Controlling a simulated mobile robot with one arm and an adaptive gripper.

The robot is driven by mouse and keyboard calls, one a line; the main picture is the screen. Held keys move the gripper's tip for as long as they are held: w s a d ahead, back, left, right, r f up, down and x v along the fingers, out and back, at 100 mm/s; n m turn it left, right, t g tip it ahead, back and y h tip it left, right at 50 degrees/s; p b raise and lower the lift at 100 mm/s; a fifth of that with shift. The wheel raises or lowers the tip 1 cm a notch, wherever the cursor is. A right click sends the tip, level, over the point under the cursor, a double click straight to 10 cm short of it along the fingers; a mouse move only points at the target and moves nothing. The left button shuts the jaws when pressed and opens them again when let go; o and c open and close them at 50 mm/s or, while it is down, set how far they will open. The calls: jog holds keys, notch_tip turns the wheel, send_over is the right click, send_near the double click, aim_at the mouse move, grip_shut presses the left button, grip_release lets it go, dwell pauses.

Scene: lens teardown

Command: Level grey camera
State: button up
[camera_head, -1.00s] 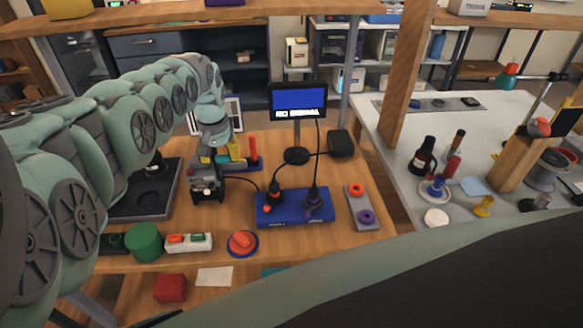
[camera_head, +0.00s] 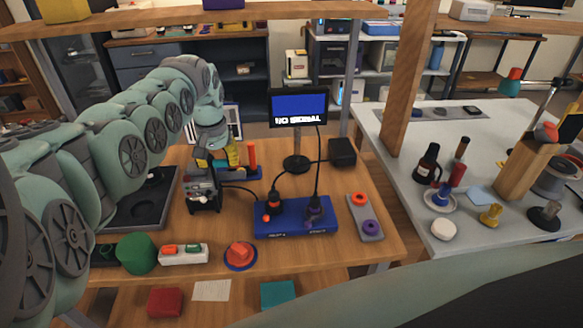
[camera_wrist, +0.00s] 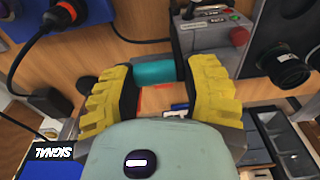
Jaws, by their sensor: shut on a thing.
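The grey camera (camera_head: 203,194) stands on the wooden table, left of the blue power box, in the head view. In the wrist view, a grey body with a red button and a black lever, seemingly this camera (camera_wrist: 215,38), lies just beyond my fingers. My gripper (camera_head: 207,162) is right above and behind it in the head view. The camera's exact tilt is hard to tell.
The blue power box (camera_head: 294,217) with plugs and cables stands close on the right. A monitor (camera_head: 298,107) reading "NO SIGNAL" stands behind. A dark tray (camera_head: 145,212) is at left.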

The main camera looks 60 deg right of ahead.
jog(key=shift+s+d, duration=0.2)
jog(key=shift+d, duration=0.05)
jog(key=o, duration=1.2)
jog(key=shift+s+d, duration=0.1)
jog(key=shift+d, duration=0.05)
jog(key=shift+c, duration=0.2)
jog(key=shift+a+r, duration=0.2)
jog(key=shift+r, duration=0.3)
notch_tip(320, 180, up, 11)
jog(key=a, duration=0.1)
jog(key=shift+s, duration=0.35)
